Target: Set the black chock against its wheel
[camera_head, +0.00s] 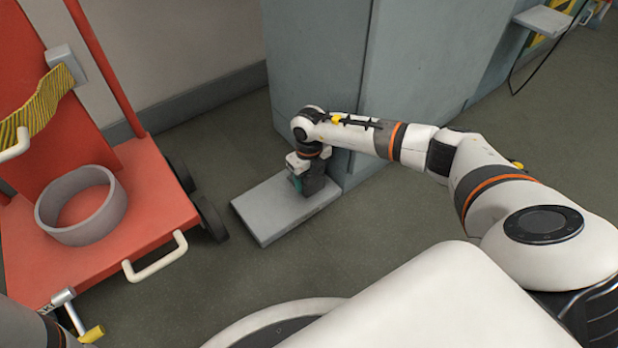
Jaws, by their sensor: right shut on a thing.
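My right gripper (302,182) points down over a low grey plate (262,220) beside the grey cabinet. It is shut on a dark block that looks like the black chock (317,182), largely covered by the gripper and wrist. I cannot tell whether the block touches the plate. The red cart at the left has a near black wheel (209,218) and a farther one (181,173). The near wheel is to the left of the plate, with no chock visible against it. Part of my left arm shows in the bottom left corner; its gripper is out of view.
A grey ring (82,226) lies on the red cart deck (150,195). A white handle (156,258) and a yellow-tipped lever (90,333) stick out from the cart. The tall grey cabinet (315,60) stands behind the plate. A narrow strip of floor separates plate and wheel.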

